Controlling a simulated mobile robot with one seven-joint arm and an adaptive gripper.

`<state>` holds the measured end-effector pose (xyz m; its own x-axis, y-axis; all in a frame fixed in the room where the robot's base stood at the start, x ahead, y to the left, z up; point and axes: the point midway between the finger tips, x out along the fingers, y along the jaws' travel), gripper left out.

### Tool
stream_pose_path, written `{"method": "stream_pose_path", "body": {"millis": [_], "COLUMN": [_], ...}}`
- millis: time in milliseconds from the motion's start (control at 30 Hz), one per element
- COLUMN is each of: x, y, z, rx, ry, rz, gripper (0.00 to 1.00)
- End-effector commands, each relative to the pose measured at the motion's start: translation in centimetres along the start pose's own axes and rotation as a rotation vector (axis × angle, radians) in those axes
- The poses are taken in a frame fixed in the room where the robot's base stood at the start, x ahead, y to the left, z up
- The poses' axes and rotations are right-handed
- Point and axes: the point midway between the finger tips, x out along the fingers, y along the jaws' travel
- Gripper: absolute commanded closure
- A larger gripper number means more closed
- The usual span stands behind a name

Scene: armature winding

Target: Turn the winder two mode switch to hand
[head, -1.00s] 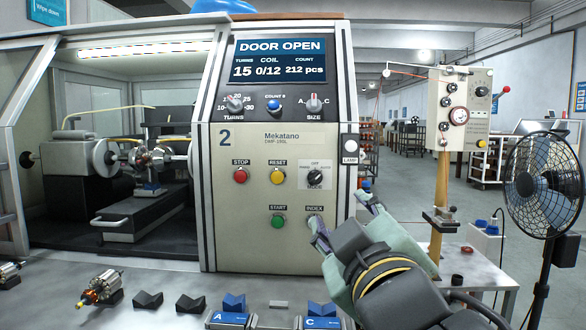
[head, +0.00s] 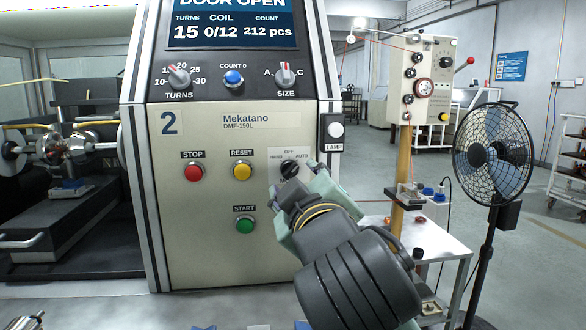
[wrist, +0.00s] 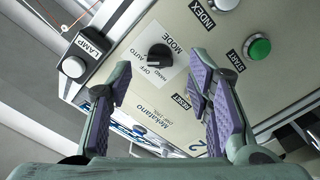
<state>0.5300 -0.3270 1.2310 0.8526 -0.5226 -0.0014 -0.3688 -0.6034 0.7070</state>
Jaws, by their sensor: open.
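The mode switch (head: 290,167) is a black knob on a pale plate on the winder 2 panel, with OFF above, HAND at left and AUTO at right. In the wrist view the knob (wrist: 158,54) lies beyond and between my fingertips. Which label it points at is too small to tell. My gripper (head: 294,182) is open and empty in front of the switch, its fingers on either side of the knob in the picture. In the wrist view the purple-padded fingers (wrist: 161,74) are well apart. My gripper hides the lower part of the plate and the INDEX button in the head view.
The red STOP (head: 194,173), yellow RESET (head: 242,171) and green START (head: 245,225) buttons are left of my gripper. The LAMP fitting (head: 336,131) sits at the panel's right edge. A wooden post (head: 403,190) and a fan (head: 493,155) stand to the right.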

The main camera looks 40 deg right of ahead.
Motion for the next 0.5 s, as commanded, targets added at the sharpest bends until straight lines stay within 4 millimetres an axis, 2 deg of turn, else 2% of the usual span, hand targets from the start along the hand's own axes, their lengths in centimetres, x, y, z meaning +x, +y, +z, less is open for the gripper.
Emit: {"method": "stream_pose_path", "body": {"millis": [100, 200, 333, 500], "x": [2.1, 3.4, 4.4, 4.7], "y": [0.1, 0.1, 0.1, 0.0], "z": [-0.1, -0.1, 0.0, 0.0], "rx": [0.001, 0.001, 0.001, 0.000], "ry": [-0.002, -0.001, -0.001, 0.000], "rz": [-0.003, -0.001, 0.000, 0.000], "gripper": [0.54, 0.54, 0.54, 0.54]}}
